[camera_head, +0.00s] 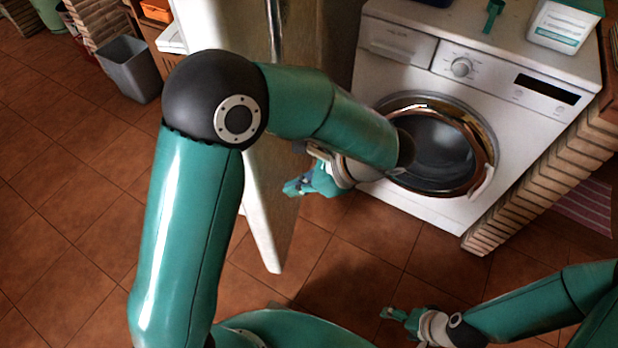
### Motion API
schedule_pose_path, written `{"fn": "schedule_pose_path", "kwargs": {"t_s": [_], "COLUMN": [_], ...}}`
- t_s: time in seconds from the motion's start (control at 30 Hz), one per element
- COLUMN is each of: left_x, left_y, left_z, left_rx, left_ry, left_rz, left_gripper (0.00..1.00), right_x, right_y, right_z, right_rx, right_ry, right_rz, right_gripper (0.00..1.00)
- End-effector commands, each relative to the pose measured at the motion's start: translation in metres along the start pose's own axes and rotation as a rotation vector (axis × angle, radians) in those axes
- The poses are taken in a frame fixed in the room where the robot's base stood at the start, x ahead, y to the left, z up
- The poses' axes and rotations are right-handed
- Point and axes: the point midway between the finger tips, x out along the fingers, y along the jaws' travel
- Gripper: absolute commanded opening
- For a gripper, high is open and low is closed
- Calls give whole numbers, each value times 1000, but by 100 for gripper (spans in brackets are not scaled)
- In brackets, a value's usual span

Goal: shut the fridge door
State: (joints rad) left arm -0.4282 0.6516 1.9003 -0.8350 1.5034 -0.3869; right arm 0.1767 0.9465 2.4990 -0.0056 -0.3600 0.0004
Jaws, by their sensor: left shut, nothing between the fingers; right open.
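The fridge door (262,205) is a tall pale panel, seen steeply from above and nearly edge-on, standing open and jutting out toward me. My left arm hides part of its middle. A dark upright bar (275,25) shows near its top. My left gripper (294,187) is shut and empty, close to the right side of the door; I cannot tell whether it touches. My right gripper (392,314) is open and empty, low over the floor at the lower right, well away from the door. The fridge's inside is hidden.
A white washing machine (490,130) with a round glass door stands right of the fridge door, with a tub (562,28) and a green scoop (494,14) on top. A brick counter side (535,185) is at the right. A grey bin (130,68) stands at upper left. The tiled floor on the left is clear.

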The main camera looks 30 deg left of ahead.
Motion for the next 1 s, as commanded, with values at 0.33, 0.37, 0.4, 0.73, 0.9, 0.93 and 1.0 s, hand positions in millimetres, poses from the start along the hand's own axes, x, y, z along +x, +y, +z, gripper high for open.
{"fn": "schedule_pose_path", "kwargs": {"t_s": [0.33, 0.37, 0.4, 0.73, 0.9, 0.93, 1.0], "left_x": [24, 25, 25, 30, 29, 30, 33], "left_y": [0, 0, 0, -1, -1, -1, -2], "left_z": [27, 27, 28, 33, 33, 34, 36], "left_rx": [-1, -1, 0, -3, 8, 12, 23], "left_ry": [1, 1, 1, 0, 0, 0, 1], "left_rz": [-1, -1, -1, 0, -12, -16, -29], "left_gripper": [0, 0, 0, 0, 0, 0, 0], "right_x": [4, 4, 4, 4, 4, 4, 5], "right_y": [2, 2, 2, 2, 2, 2, 2], "right_z": [0, 0, 0, 0, 0, 0, 0], "right_rx": [0, 0, 0, 0, 0, 0, 0], "right_ry": [0, 0, 0, 0, 0, 0, 0], "right_rz": [0, 0, 0, 0, 0, 0, 0], "right_gripper": [82, 82, 82, 82, 82, 82, 82]}}
